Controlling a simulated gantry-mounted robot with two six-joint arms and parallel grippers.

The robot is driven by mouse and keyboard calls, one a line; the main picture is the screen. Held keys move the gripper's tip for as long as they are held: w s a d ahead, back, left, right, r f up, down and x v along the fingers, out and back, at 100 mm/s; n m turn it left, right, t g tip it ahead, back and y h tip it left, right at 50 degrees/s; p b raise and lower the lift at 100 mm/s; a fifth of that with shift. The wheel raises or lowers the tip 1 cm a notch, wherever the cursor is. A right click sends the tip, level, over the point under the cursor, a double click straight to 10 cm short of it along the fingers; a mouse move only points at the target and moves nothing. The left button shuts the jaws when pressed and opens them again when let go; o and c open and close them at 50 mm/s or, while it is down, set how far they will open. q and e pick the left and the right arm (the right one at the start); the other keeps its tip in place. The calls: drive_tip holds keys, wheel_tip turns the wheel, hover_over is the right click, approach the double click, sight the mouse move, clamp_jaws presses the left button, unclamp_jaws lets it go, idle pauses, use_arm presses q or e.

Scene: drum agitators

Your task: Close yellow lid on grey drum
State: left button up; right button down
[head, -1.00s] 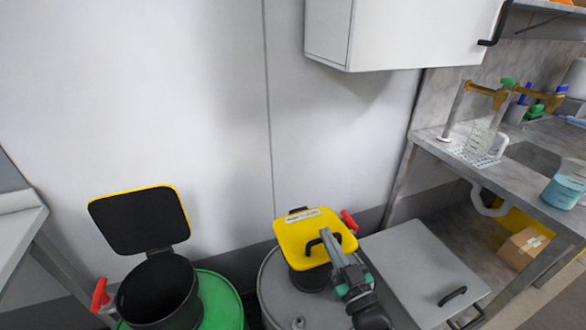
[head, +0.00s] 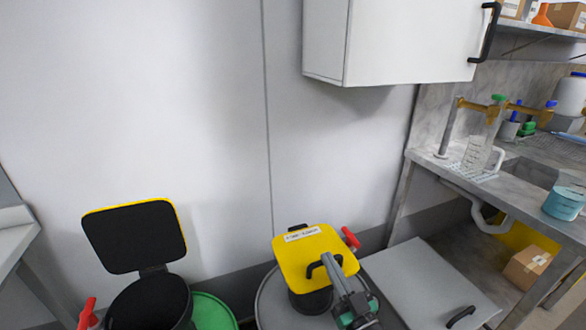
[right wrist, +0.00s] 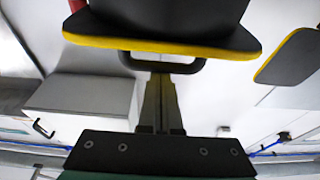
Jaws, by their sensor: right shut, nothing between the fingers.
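The yellow lid (head: 293,262) lies over the black funnel opening (head: 312,303) on the grey drum (head: 270,303), its yellow top facing up. I cannot tell whether it sits fully flush. Its black handle (head: 314,269) stands on top. My right gripper (head: 329,263) is at this handle, shut with nothing between its fingers. In the right wrist view, the fingers (right wrist: 160,82) point at the handle (right wrist: 186,67), close to or touching it; the lid's yellow edge (right wrist: 160,45) shows beyond. My left gripper is out of view.
A green drum (head: 212,313) stands to the left, its black-lined lid (head: 134,237) open and upright. A red lever (head: 351,239) sits beside the yellow lid. A white cabinet (head: 400,45) hangs above.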

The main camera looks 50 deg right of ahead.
drive_tip(key=r+p, duration=0.2)
drive_tip(key=p, duration=0.1)
drive_tip(key=r+p, duration=0.1)
drive_tip(key=r, duration=0.1)
drive_tip(key=shift+s+a, duration=0.25)
drive_tip(key=shift+s, duration=0.1)
drive_tip(key=s+a+f+b, duration=0.3)
drive_tip(key=s+f+b, duration=0.2)
drive_tip(key=f+b, duration=0.2)
drive_tip(key=shift+s+f, duration=0.25)
drive_tip(key=shift+f, duration=0.25)
drive_tip(key=shift+r, duration=0.15)
